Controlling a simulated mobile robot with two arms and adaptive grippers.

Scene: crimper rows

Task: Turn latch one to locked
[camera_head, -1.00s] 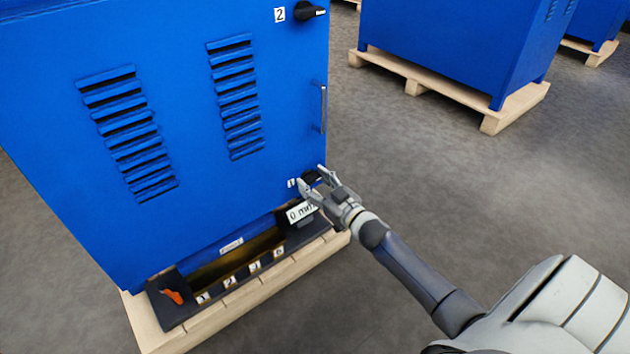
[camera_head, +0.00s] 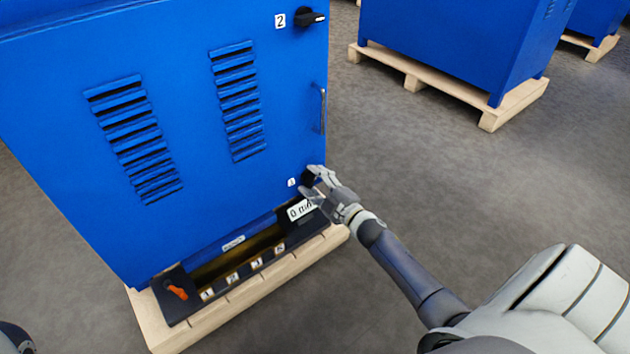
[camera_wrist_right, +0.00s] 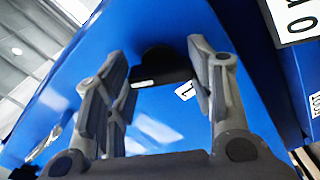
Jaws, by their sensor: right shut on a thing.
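Latch one (camera_head: 308,178) is a black knob at the lower right of the blue cabinet door (camera_head: 190,60), beside a small white number label (camera_head: 291,182). My right gripper (camera_head: 311,180) is shut on it, with fingers on both sides and partly hiding it. In the right wrist view latch one (camera_wrist_right: 160,62) is dark between the two fingertips (camera_wrist_right: 160,68), with a white "1" label (camera_wrist_right: 184,91) just below. The angle of its handle is hard to tell. My left gripper is not in view.
Latch two (camera_head: 310,18) is at the door's upper right, its handle pointing right. A vertical door handle (camera_head: 323,110) sits between the latches. Below is a black tray with an orange lever (camera_head: 177,292) and a "0 mm" label (camera_head: 299,209).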

